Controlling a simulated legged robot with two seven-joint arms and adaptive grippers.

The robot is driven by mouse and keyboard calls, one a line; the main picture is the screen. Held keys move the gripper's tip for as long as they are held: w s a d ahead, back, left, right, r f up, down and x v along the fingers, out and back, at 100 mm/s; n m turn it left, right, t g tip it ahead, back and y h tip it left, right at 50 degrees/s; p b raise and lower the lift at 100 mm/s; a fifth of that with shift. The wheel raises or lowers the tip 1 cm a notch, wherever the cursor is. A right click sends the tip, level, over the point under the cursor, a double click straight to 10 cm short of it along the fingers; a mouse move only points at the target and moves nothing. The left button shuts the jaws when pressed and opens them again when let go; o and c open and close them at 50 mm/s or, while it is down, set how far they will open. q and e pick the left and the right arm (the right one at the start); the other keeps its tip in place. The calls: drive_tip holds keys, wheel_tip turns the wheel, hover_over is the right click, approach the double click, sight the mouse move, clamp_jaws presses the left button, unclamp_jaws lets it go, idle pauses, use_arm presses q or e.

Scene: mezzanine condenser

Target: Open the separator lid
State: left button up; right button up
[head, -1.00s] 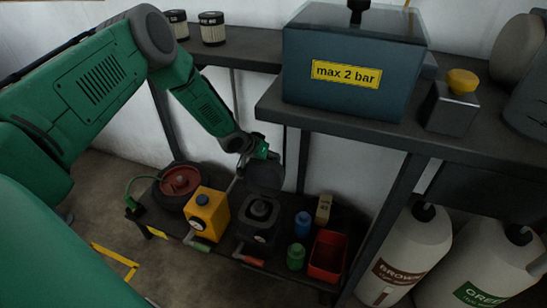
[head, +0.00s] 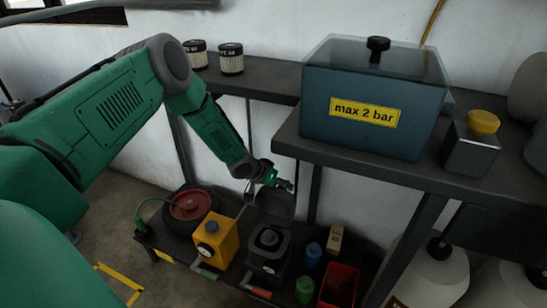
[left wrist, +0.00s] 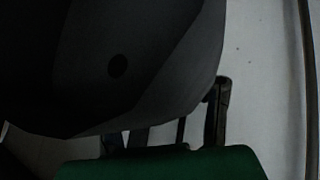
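A black canister (head: 267,246), which I take for the separator, stands on the low shelf in the head view. A dark round lid (head: 275,204) stands raised and tilted at its back. My left gripper (head: 284,184) is at the lid's upper edge; I cannot tell whether it touches it. In the left wrist view the lid (left wrist: 150,75) fills much of the picture as a dark disc, close to the camera. A dark finger part (left wrist: 218,108) shows beside its edge. The finger opening is too small and dark to judge. My right gripper is not in view.
A yellow canister (head: 216,240) and a round black tub with a red top (head: 190,206) stand left of the canister. Blue and green bottles (head: 312,254) and a red bin (head: 339,286) stand right. The upper bench (head: 420,172) with a blue box (head: 370,105) overhangs nearby.

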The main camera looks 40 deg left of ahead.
use_arm(q)
drive_tip(key=a+r+p, duration=0.3)
drive_tip(key=r+p, duration=0.3)
drive_tip(key=r, duration=0.1)
drive_tip(key=a+r+p, duration=0.2)
drive_tip(key=r+p, duration=0.3)
drive_tip(key=r, duration=0.2)
drive_tip(key=shift+w+a+p, duration=0.3)
drive_tip(key=shift+a+p, duration=0.1)
idle(0.7)
idle(0.5)
drive_tip(key=shift+r, duration=0.1)
